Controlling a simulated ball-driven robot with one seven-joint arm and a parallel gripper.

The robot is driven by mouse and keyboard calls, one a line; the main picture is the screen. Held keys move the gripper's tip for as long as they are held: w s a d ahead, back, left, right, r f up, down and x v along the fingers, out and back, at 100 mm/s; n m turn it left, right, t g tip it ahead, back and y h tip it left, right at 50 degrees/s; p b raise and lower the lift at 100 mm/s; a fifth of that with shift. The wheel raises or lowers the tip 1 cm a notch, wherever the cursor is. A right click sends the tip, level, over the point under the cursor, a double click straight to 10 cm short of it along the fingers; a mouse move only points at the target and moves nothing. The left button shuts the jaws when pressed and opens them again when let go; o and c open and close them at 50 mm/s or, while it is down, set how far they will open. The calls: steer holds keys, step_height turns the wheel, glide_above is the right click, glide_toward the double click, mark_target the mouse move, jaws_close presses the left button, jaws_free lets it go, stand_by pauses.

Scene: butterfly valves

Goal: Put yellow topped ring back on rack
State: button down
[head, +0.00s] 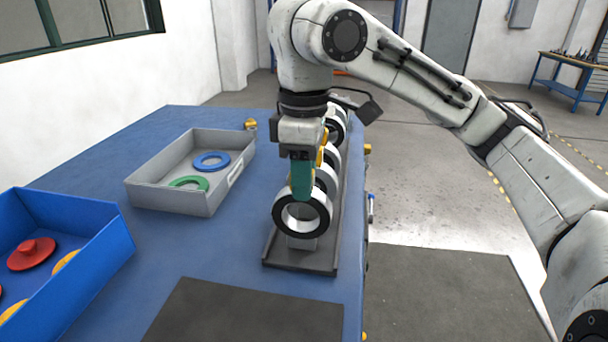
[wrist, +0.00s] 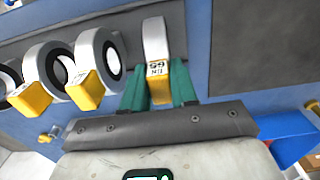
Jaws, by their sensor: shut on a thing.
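My gripper (head: 302,190) points down with its teal fingers shut on the nearest black-and-white ring (head: 287,222). In the wrist view, my gripper (wrist: 160,68) has one finger on each side of this ring (wrist: 155,38), which has a printed label and a yellow top (wrist: 160,97). The ring is upright at the near end of the dark rack (head: 280,257), just over a grey block. I cannot tell whether it rests on the rack. Other upright rings (wrist: 98,55) stand in a row behind it, some showing yellow tops (wrist: 85,90).
The rack runs along the right edge of the blue table (head: 150,240). A grey tray (head: 170,207) holds a blue and a green ring. A blue bin (head: 95,250) holds red and yellow parts. A dark mat (head: 245,315) lies in front.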

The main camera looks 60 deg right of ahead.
steer(key=c, duration=0.9)
jaws_free()
steer(key=shift+f, duration=0.15)
step_height(320, 180, up, 12)
steer(key=shift+r, duration=0.2)
